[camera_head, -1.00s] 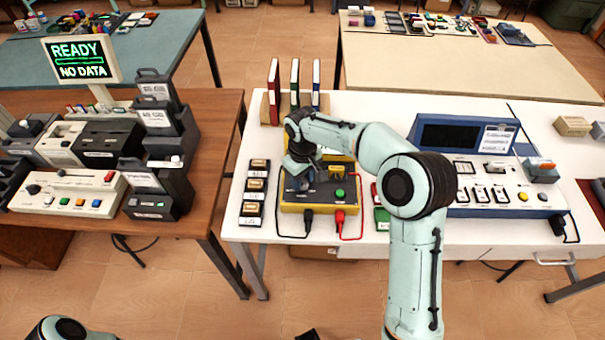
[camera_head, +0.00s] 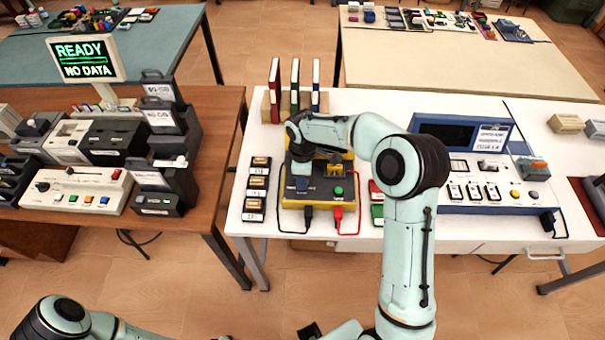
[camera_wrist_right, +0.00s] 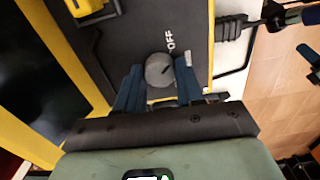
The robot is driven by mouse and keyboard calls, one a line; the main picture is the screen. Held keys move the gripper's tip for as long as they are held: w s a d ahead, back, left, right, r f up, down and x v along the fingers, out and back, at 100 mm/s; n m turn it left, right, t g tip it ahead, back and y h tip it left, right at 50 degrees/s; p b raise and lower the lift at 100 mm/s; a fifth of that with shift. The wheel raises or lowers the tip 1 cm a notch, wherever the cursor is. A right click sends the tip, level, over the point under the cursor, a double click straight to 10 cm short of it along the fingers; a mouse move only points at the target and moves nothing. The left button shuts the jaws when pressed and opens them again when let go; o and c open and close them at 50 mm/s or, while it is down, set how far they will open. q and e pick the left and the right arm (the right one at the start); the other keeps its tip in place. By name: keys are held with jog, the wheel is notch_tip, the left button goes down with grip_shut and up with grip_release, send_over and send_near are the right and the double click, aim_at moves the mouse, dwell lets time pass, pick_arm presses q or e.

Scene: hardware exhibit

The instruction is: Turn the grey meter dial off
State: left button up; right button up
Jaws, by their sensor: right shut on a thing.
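The meter (camera_head: 328,195) is a yellow-edged box with a dark face on the white table, with a green button and a black and a red plug at its front. My right gripper (camera_head: 302,183) is over the left part of its face and hides the dial in the head view. In the right wrist view, the round grey dial (camera_wrist_right: 159,70) sits between the two blue fingers of the right gripper (camera_wrist_right: 160,80), which is shut on it. A white OFF label (camera_wrist_right: 169,41) is printed beside the dial. My left gripper is not in view.
A column of small labelled blocks (camera_head: 256,188) stands left of the meter. Red, green and blue binders (camera_head: 295,88) stand behind it. A blue-and-white console (camera_head: 480,180) is at the right. A brown table (camera_head: 205,215) with devices stands to the left.

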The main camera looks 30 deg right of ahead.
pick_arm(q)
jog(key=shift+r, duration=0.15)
pick_arm(e)
jog(key=shift+w+r, duration=0.1)
dwell(0.3)
jog(key=o, duration=1)
jog(key=shift+o, duration=0.2)
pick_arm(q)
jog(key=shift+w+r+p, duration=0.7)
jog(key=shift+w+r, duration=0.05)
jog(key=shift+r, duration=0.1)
pick_arm(e)
notch_tip(320, 180, up, 13)
jog(key=shift+r, duration=0.2)
